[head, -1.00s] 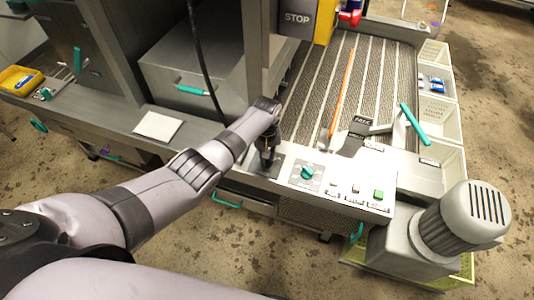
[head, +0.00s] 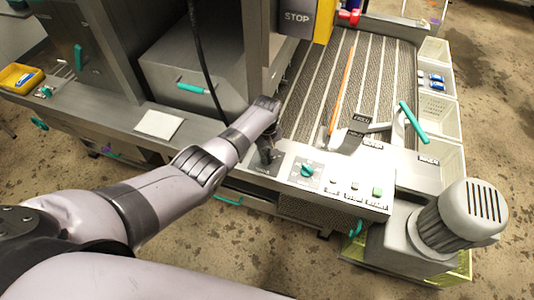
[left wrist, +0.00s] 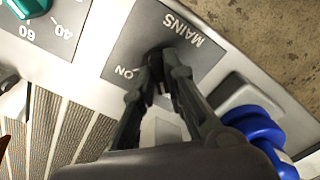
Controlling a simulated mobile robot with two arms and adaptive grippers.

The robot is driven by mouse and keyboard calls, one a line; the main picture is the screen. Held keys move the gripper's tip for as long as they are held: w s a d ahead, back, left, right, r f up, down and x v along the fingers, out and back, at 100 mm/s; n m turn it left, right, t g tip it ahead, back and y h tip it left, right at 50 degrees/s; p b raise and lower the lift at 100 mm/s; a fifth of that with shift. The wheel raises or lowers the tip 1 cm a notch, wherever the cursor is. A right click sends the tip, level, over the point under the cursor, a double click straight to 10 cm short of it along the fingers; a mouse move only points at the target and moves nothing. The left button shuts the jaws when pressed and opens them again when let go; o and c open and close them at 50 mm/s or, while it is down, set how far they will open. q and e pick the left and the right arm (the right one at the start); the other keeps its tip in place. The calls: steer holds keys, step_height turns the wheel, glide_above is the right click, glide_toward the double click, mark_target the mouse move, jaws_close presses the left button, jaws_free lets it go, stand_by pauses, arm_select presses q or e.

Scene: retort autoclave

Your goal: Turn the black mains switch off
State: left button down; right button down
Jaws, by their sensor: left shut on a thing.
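The black mains switch (left wrist: 156,63) sits on a grey plate (left wrist: 186,28) lettered MAINS and ON, on the pale control panel. In the left wrist view my left gripper (left wrist: 158,82) is shut on the switch, and its fingers hide most of it. In the head view the left gripper (head: 270,154) points down at the left end of the panel, over the same plate (head: 262,169). The switch itself is hidden there by the gripper, and I cannot tell its exact angle. My right gripper is in neither view.
A teal dial (head: 308,170) and a green button (head: 378,192) lie right of the plate. Behind is the ribbed conveyor (head: 318,85); a grey motor (head: 463,220) stands at right. A blue object (left wrist: 258,130) is beside the plate in the wrist view.

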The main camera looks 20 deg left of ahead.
arm_select(q)
steer(key=c, duration=1.6)
jaws_free()
steer(key=shift+c, duration=0.2)
step_height(320, 180, up, 12)
